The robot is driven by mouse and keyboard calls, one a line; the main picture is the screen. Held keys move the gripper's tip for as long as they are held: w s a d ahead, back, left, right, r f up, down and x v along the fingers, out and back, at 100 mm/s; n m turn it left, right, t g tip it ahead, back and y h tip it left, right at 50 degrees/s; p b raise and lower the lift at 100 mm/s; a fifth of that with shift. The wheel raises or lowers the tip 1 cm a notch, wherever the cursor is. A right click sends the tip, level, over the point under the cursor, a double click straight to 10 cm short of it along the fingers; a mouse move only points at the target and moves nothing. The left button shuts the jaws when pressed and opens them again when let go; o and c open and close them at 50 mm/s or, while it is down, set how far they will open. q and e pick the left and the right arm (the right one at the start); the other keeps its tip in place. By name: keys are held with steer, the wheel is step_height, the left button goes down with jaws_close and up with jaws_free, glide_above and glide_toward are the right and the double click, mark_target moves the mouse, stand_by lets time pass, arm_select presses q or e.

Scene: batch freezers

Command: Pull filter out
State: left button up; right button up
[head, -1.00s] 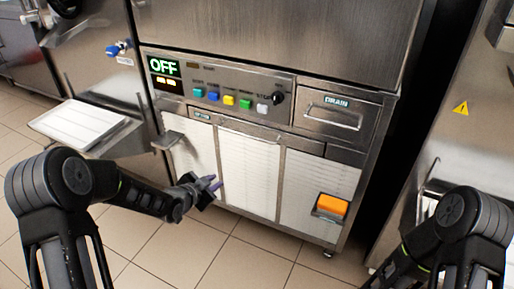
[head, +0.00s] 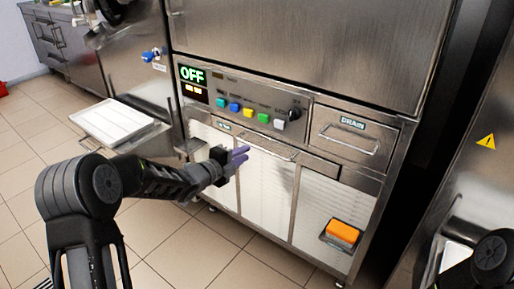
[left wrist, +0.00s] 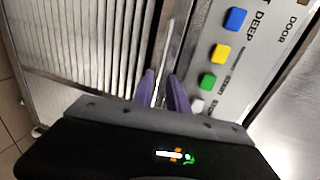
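The filter (head: 318,165) appears to be the narrow steel drawer below the control panel, with a small label at its left end and a thin bar handle (head: 275,154). It looks closed, flush with the machine front. My left gripper (head: 242,154) is at the handle's left end, its purple fingers pointing at the drawer. In the left wrist view, the fingers (left wrist: 162,88) are apart, with a thin metal bar (left wrist: 166,55) showing beyond and between them. Contact with the bar cannot be told. My right gripper is out of view; only part of its arm shows.
The control panel with an OFF display (head: 192,75) and coloured buttons is just above. A drain drawer (head: 345,135) is at the right. An orange block (head: 343,231) sits in a holder low on the front. A white tray (head: 113,121) juts out at the left.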

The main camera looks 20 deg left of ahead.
mark_target(257, 147)
arm_select(q)
steer(key=shift+w, duration=0.1)
steer(key=b+x, duration=0.1)
steer(key=x, duration=0.6)
steer(key=shift+w+d, duration=0.1)
steer(key=shift+w, duration=0.2)
jaws_close()
stand_by(1.2)
